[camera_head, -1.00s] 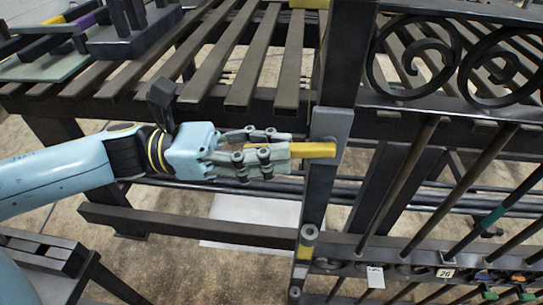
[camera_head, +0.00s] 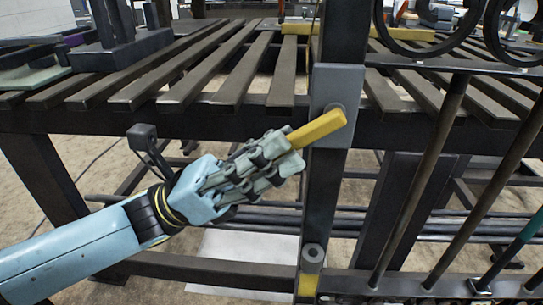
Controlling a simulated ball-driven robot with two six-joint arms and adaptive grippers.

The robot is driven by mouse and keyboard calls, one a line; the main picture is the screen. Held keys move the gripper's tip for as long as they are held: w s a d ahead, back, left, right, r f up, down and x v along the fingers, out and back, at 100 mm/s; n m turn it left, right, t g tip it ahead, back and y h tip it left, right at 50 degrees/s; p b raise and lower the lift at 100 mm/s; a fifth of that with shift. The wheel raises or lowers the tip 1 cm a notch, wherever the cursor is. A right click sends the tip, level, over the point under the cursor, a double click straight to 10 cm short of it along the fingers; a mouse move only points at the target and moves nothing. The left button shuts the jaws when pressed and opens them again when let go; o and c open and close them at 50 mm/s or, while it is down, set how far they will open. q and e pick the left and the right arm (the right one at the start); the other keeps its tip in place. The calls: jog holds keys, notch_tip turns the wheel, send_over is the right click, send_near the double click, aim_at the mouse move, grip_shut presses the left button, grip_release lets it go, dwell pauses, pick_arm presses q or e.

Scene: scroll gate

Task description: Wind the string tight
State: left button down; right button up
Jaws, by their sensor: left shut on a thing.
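A yellow handle (camera_head: 318,129) stands at a grey plate (camera_head: 332,82) on the dark gate post (camera_head: 318,205). It slants from lower left up to the right. My left gripper (camera_head: 284,152) is shut on the handle's lower left part, its fingers hiding that end. The handle's upper right end shows in front of the plate. I cannot clearly make out a string. My right gripper is not in view.
A slatted dark bench (camera_head: 205,82) lies behind and left of the post. The gate's slanted bars (camera_head: 425,180) and scrolls fill the right. A grey roller (camera_head: 312,256) sits low on the post. Open floor shows at the lower left.

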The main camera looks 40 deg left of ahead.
pick_arm(q)
jog(key=c, duration=1.3)
grip_release()
jog(key=v, duration=1.2)
jog(key=shift+a, duration=0.1)
